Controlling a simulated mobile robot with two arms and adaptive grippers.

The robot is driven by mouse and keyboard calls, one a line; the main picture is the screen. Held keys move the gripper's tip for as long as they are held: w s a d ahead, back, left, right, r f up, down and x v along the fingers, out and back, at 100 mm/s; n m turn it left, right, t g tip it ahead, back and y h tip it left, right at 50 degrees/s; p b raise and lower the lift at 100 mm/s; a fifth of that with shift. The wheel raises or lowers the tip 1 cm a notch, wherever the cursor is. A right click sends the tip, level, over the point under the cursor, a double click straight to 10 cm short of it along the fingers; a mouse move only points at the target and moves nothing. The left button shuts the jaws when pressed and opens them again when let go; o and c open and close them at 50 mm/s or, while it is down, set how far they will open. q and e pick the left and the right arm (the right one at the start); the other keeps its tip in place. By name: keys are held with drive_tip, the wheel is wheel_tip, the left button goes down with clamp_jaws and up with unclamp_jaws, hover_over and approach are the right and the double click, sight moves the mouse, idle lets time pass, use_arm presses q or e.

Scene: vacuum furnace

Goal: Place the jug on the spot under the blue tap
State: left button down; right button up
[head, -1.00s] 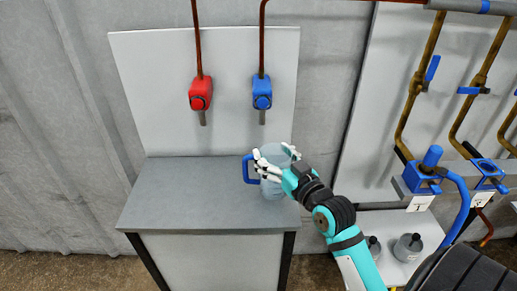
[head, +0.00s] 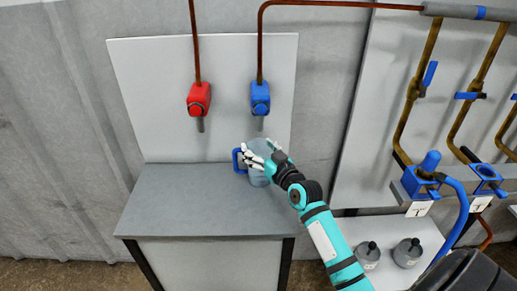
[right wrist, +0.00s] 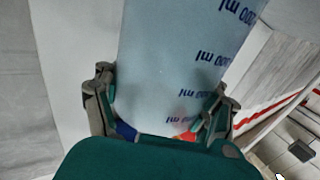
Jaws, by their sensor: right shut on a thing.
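The jug, pale translucent blue with a blue handle (head: 239,161), is upright at the back of the grey counter (head: 180,200), below the blue tap (head: 260,98). My right gripper (head: 254,158) is shut around the jug's body from the right. In the right wrist view the jug's wall (right wrist: 180,70), with dark blue volume marks, sits between the two fingers (right wrist: 160,110). The red tap (head: 198,99) is to the left of the blue one. My left gripper is out of view.
A pale back panel (head: 140,90) stands behind the counter. To the right are blue valves (head: 422,172), brown pipes and grey bottles (head: 407,252) on a low white shelf. The left and front of the counter are clear.

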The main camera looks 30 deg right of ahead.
drive_tip(key=o, duration=1.7)
drive_tip(key=shift+f, duration=0.1)
drive_tip(key=s, duration=1.2)
drive_tip(key=shift+a+r+b, duration=0.2)
drive_tip(key=shift+b, duration=0.2)
